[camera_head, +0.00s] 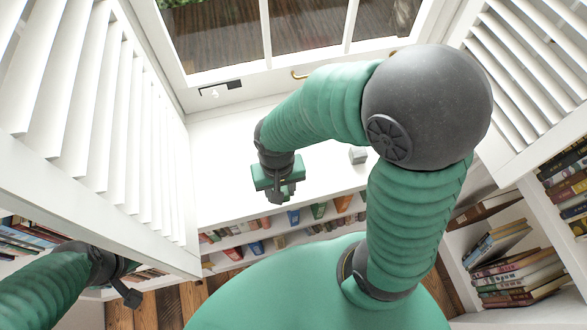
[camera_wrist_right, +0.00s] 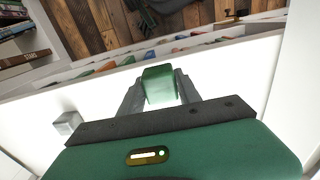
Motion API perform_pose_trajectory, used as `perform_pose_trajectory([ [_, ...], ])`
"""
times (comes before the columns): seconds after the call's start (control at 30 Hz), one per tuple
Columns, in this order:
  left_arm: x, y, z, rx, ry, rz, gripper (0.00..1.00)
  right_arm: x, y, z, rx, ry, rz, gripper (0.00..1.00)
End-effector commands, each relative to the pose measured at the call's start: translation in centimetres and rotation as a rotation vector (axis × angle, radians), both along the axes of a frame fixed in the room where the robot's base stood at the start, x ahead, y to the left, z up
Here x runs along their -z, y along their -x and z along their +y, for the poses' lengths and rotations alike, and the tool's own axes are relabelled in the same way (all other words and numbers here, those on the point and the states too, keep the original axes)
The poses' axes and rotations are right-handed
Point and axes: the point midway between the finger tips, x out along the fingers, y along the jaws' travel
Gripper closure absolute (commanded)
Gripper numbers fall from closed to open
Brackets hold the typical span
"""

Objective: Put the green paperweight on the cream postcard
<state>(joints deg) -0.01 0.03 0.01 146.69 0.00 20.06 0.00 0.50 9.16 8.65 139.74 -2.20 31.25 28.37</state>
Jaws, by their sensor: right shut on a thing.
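The green paperweight (camera_wrist_right: 159,86) is a block with a paler lower face, held between the two grey fingers of my right gripper (camera_wrist_right: 158,88) in the right wrist view. In the head view my right gripper (camera_head: 282,195) hangs over the front part of the white shelf top, and the paperweight is mostly hidden there. I cannot make out the cream postcard in either view. My left gripper (camera_head: 130,294) is at the lower left, beside the louvred shutter, and its jaws are too unclear to judge.
A small grey block (camera_head: 357,155) stands on the white shelf top (camera_head: 225,170), right of my right gripper; it also shows in the right wrist view (camera_wrist_right: 66,123). Books fill the shelves below. Louvred shutters (camera_head: 85,110) flank the window at left and right.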

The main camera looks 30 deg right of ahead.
Motion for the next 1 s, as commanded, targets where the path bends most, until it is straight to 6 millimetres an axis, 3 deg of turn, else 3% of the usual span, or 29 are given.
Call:
perform_pose_trajectory([
  [0.1, -3.9, 0.0, 0.0, 0.000, 0.000, -0.001, 0.64, -1.6, -1.7, -1.6, 0.137, -0.011, 0.009, 1.00],
  [0.27, -6.9, -0.1, 0.0, 0.000, 0.000, -0.002, 0.64, -1.2, -3.7, -5.2, 0.332, -0.003, 0.008, 1.00],
  [0.47, -6.6, 0.0, 0.0, 0.000, 0.000, -0.001, 0.64, 0.2, -6.7, -7.9, 0.386, 0.003, 0.000, 1.00],
  [0.8, -6.4, 0.0, 0.0, 0.000, 0.000, -0.001, 0.64, 1.1, -14.9, -12.6, 0.381, 0.003, -0.001, 1.00],
  [1.0, -6.4, 0.0, 0.0, 0.000, 0.000, -0.001, 0.64, 1.3, -17.2, -14.0, 0.378, 0.003, -0.001, 1.00],
])
